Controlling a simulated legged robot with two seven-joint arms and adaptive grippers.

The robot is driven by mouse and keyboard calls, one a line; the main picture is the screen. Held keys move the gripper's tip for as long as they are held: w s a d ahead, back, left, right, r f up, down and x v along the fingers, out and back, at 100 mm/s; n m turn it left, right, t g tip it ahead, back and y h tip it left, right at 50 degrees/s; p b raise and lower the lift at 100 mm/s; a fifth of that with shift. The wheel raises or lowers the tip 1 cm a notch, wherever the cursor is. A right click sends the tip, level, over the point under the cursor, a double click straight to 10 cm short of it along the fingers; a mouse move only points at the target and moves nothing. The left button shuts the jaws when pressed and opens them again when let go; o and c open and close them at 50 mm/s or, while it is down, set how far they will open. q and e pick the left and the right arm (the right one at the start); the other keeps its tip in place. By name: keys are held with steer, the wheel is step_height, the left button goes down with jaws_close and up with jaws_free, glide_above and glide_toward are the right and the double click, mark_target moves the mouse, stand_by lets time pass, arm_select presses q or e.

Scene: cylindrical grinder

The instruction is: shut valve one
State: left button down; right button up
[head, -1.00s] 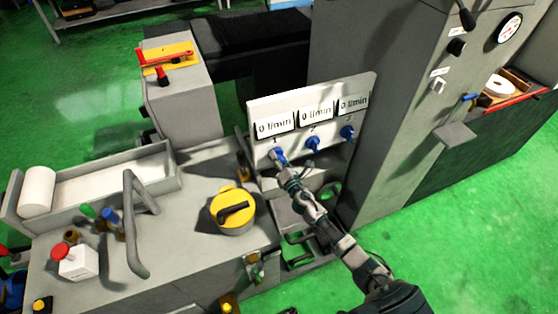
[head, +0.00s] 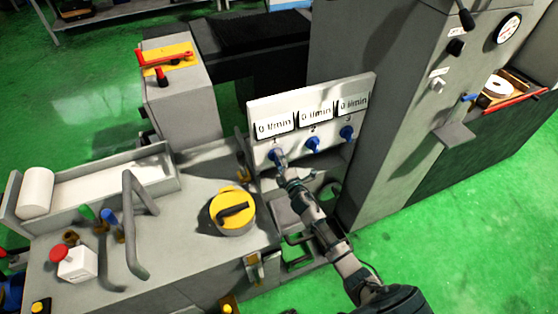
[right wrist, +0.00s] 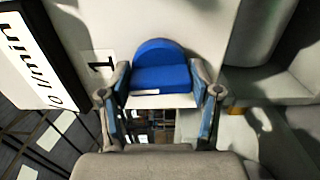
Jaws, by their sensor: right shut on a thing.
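Valve one is a blue knob (head: 275,154) on the white panel (head: 262,111), below the left display, which reads 0 l/min. In the right wrist view the blue knob (right wrist: 162,66) sits between the two fingers, beside the label 1. My right gripper (head: 281,163) is shut on this knob; its fingers (right wrist: 163,92) touch it on both sides. Part of the knob is hidden behind the gripper in the head view. My left gripper is not in view.
Two more blue knobs, valve two (head: 313,145) and valve three (head: 347,133), sit to the right on the panel, under displays reading 0 l/min. A yellow-topped round knob (head: 233,211) stands on the machine bed at left. A tall grey cabinet (head: 390,110) rises at right.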

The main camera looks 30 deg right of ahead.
steer(key=shift+w+d+r, duration=0.15)
steer(key=shift+d+r, duration=0.15)
steer(key=shift+r, duration=0.15)
steer(key=o, duration=1.1)
steer(key=shift+w+f, duration=0.15)
steer(key=shift+o, duration=0.2)
steer(key=shift+w+f, duration=0.3)
steer(key=shift+f, duration=0.1)
steer(key=s, duration=1.2)
steer(key=shift+a, duration=0.15)
steer(key=shift+f, duration=0.1)
